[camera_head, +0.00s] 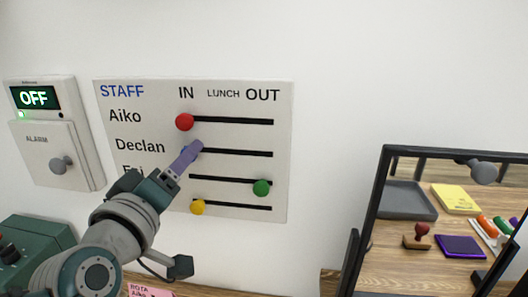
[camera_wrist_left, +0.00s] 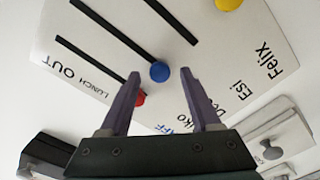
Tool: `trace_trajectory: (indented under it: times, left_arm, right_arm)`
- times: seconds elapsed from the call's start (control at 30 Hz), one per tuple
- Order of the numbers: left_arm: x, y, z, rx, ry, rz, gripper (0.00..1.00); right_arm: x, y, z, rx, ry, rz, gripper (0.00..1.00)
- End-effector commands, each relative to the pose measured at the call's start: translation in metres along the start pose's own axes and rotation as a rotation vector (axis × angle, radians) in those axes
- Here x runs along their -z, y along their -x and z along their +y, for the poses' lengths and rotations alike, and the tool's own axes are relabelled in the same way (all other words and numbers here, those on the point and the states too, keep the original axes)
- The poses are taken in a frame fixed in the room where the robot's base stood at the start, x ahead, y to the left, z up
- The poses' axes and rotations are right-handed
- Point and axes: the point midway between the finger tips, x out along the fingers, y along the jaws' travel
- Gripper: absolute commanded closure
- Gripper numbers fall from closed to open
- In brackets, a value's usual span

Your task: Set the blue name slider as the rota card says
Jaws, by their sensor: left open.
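The white staff board (camera_head: 240,185) hangs on the wall, with name rows and columns IN, LUNCH and OUT. My left gripper (camera_head: 190,152) is in front of the IN end of the Declan row, its purple fingers covering that end in the head view. In the left wrist view the blue slider (camera_wrist_left: 159,72) sits at the IN end of its slot, between the tips of my open left gripper (camera_wrist_left: 162,76), with gaps at both sides. The pink rota card (camera_head: 150,291) is cut off at the bottom edge; only "ROTA" and "Aiko" can be read. My right gripper is not in view.
The red knob (camera_head: 184,122) and yellow knob (camera_head: 198,207) are at IN; the green knob (camera_head: 261,188) is near OUT. An alarm box (camera_head: 80,135) reading OFF hangs left. A black-framed panel (camera_head: 381,190) at right shows a tray, stamp and pens; mirror or opening, I cannot tell.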

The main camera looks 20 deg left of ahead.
Motion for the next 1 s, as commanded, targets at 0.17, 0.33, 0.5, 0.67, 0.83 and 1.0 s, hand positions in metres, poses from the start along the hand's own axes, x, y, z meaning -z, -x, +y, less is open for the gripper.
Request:
trace_trajectory:
  times: [0.17, 0.33, 0.5, 0.67, 0.83, 1.0]
  left_arm:
    - [0.0005, -0.0082, -0.0001, 0.000, -0.001, 0.000, 0.36]
    - [0.0003, -0.0081, -0.0002, 0.000, -0.001, 0.000, 0.36]
    - [0.0002, -0.0080, -0.0002, 0.000, -0.001, 0.000, 0.51]
    - [0.0002, -0.0079, -0.0001, 0.000, -0.001, 0.000, 0.69]
    - [0.0001, -0.0078, -0.0001, 0.000, -0.001, 0.000, 0.88]
    - [0.0001, -0.0078, -0.0001, 0.000, -0.001, 0.000, 1.00]
  right_arm:
    - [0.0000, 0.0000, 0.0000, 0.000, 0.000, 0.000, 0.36]
    - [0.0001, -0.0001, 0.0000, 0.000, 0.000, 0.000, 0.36]
    - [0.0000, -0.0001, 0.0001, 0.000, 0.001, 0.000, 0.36]
    - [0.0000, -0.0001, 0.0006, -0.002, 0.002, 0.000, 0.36]
    - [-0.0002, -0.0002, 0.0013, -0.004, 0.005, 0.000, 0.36]
    - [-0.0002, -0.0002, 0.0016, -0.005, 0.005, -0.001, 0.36]
